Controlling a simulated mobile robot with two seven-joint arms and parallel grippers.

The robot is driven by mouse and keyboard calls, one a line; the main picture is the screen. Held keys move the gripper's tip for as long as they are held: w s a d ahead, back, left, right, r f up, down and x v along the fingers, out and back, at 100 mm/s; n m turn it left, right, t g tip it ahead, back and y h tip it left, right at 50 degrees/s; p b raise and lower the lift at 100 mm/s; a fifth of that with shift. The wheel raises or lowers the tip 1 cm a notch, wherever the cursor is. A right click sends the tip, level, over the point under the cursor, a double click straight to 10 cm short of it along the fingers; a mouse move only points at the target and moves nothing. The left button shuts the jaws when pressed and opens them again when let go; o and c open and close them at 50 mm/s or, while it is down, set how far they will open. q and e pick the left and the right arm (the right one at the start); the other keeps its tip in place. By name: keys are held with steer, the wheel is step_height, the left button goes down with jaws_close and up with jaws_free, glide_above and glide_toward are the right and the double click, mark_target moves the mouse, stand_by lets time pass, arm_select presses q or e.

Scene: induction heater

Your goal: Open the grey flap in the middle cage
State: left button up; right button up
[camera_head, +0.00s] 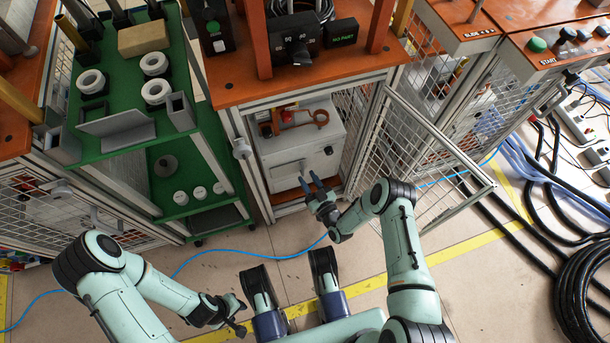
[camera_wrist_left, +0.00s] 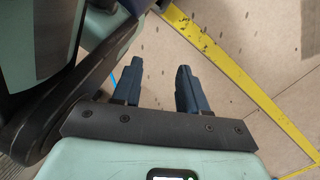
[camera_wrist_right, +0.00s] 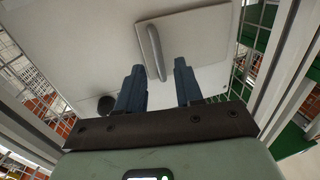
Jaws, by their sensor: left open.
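The middle cage (camera_head: 262,190) has its mesh door (camera_head: 430,165) swung out to the right. Inside stands a pale grey box with the grey flap (camera_head: 291,170) on its front. In the right wrist view, the flap (camera_wrist_right: 205,35) looks closed, lying flat against the box, with a bar handle (camera_wrist_right: 151,50) on it. My right gripper (camera_head: 309,180) is at the cage opening, pointing at the flap. Its fingers (camera_wrist_right: 158,66) are apart, with the handle's lower end between the tips in the picture; contact cannot be told. My left gripper (camera_head: 241,316) is open and empty above the floor.
A green shelf cart (camera_head: 200,125) with white rings stands left of the cage. A copper coil (camera_head: 320,117) sits on the box. A blue cable (camera_head: 210,252) crosses the floor. Black cables (camera_head: 575,285) lie at the right. The floor before the cage is otherwise clear.

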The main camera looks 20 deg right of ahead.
arm_select(q)
steer(key=shift+s+a+f+g+b, duration=0.1)
steer(key=shift+s+f+g+b, duration=0.1)
steer(key=shift+s, duration=0.25)
steer(key=shift+s+f+g+b, duration=0.1)
steer(key=shift+s+f, duration=0.05)
steer(key=shift+s, duration=0.3)
arm_select(e)
steer(key=shift+x, duration=1.3)
jaws_close()
